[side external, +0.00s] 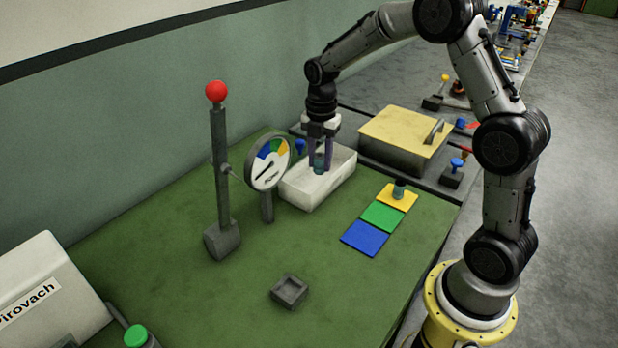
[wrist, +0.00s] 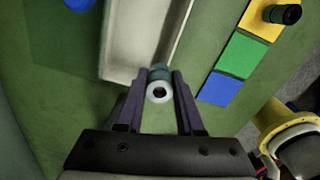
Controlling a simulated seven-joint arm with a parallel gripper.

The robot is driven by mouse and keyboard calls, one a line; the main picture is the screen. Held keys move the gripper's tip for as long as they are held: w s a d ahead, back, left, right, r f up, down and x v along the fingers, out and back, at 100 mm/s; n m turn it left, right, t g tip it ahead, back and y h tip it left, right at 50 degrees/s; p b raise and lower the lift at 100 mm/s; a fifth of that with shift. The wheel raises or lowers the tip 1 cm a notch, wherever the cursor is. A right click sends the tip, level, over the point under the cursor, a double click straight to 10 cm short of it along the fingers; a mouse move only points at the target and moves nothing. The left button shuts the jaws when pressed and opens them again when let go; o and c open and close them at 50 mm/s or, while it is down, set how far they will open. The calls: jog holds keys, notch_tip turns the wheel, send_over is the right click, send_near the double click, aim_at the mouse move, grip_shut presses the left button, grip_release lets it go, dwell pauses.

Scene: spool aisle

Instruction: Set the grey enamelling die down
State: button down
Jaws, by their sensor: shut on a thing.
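The die (side external: 319,163) is a small grey-teal cylinder, upright between the fingers of my gripper (side external: 320,157). In the wrist view the die (wrist: 159,88) shows a pale ring with a dark hole at its near end, and my gripper (wrist: 160,82) has a finger closed on each side of it. In the side view my gripper points down over the white open tray (side external: 311,198). The tray's front wall makes it hard to tell whether the die touches its floor.
Yellow (side external: 408,203), green (side external: 383,216) and blue (side external: 365,238) squares lie in a row right of the tray. A dark cylinder (side external: 399,188) stands on the yellow one. A dial gauge (side external: 268,170) and red-knobbed lever (side external: 219,180) stand left. A grey square holder (side external: 289,291) sits in front.

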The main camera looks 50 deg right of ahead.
send_over(308, 189)
notch_tip(308, 189, down, 6)
jog(key=shift+s+r, duration=0.1)
jog(key=shift+r, duration=0.15)
jog(key=shift+f, duration=1.5)
jog(key=shift+f, duration=0.1)
jog(key=c, duration=0.8)
grip_release()
